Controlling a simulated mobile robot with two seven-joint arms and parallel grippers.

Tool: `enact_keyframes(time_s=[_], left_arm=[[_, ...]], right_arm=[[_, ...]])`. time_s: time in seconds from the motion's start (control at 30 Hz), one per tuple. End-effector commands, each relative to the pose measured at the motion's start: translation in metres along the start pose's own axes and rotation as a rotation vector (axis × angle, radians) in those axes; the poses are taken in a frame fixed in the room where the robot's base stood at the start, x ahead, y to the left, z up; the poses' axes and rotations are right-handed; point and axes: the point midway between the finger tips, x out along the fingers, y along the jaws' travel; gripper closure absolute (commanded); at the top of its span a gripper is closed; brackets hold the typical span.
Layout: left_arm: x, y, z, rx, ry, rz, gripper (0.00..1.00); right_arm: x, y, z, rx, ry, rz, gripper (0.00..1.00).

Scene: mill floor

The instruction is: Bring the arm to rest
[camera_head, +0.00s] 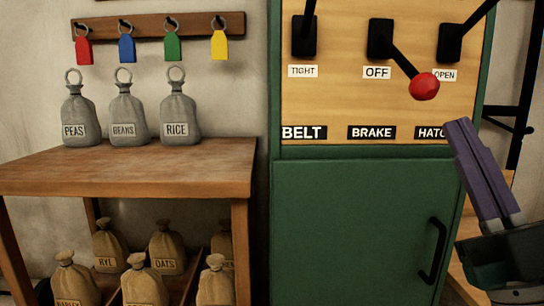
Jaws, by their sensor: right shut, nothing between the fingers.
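My right gripper (462,124) is at the right side of the head view, its purple fingers pointing up and to the left. The fingers lie together with nothing between them. The gripper is in front of the right edge of the green cabinet (345,222) and covers the end of the label beginning "HATC" (430,132). It is apart from the red-knobbed lever (424,86), which is above and to the left of its tips. My left gripper is not in view.
The panel (340,98) carries levers above labels BELT, BRAKE and HATC. A wooden table (140,170) at left holds grey sacks marked PEAS (78,115), BEANS (126,118) and RICE (179,115). Several tan sacks sit below. Coloured tags hang from a rail (165,25).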

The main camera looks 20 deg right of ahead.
Motion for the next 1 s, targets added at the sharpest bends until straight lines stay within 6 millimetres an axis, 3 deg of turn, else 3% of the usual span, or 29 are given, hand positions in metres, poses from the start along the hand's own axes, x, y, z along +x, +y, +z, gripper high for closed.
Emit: enact_keyframes(time_s=[0.17,0.4,0.57,0.77,1.0], left_arm=[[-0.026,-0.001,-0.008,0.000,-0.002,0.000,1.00],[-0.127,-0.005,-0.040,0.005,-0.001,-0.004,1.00],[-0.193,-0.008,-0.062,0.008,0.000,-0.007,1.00],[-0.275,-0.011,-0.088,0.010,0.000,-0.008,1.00],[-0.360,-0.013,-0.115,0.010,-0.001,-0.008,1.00]], right_arm=[[0.023,0.003,-0.005,0.022,-0.073,-0.039,1.00],[0.084,0.001,-0.016,0.142,-0.476,-0.234,1.00],[0.095,-0.003,-0.035,0.222,-0.804,-0.376,1.00],[0.085,0.006,-0.087,0.294,-1.223,-0.549,1.00],[0.058,0.044,-0.183,0.319,-1.690,-0.729,1.00]])
